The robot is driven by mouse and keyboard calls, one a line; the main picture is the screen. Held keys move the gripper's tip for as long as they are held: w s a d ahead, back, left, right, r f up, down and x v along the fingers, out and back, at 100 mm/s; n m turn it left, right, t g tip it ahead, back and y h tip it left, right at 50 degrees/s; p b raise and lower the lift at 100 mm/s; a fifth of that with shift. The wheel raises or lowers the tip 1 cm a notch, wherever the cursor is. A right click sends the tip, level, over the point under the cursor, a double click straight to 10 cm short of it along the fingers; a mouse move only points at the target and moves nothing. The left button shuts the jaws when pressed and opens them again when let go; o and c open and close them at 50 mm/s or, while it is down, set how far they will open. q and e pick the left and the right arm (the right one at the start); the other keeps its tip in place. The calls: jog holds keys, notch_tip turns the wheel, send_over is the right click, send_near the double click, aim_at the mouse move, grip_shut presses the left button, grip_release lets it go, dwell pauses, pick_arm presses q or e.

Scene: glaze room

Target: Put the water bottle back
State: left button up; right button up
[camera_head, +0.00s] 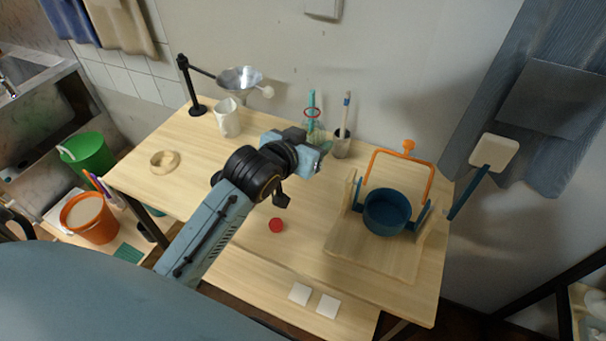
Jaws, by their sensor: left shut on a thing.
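A clear greenish bottle (315,132) with a red ring at its neck and a teal stem sticking up stands out near the back of the wooden table (300,225). I take it for the water bottle. My left gripper (312,153) reaches in from the lower left and is shut on the bottle. The gripper hides the bottle's lower part, so I cannot tell whether its base touches the table. My right gripper is not in view.
A blue pot (387,212) sits in a wooden cradle at right. A red disc (276,225) lies in front.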

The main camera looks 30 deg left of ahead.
pick_arm(q)
jog(key=shift+w+a+r+p, duration=0.15)
jog(key=shift+w+a+p, duration=0.15)
jog(key=shift+w+a, duration=0.55)
notch_tip(320, 180, down, 6)
jog(key=shift+w+r+b, duration=0.1)
jog(key=shift+r+b, duration=0.1)
jog(key=shift+b, duration=0.25)
jog(key=shift+f, duration=2.1)
jog(key=shift+f+b, duration=0.1)
jog(key=shift+b, duration=0.2)
jog(key=o, duration=1.1)
jog(key=p+v, duration=0.1)
jog(key=v, duration=1.1)
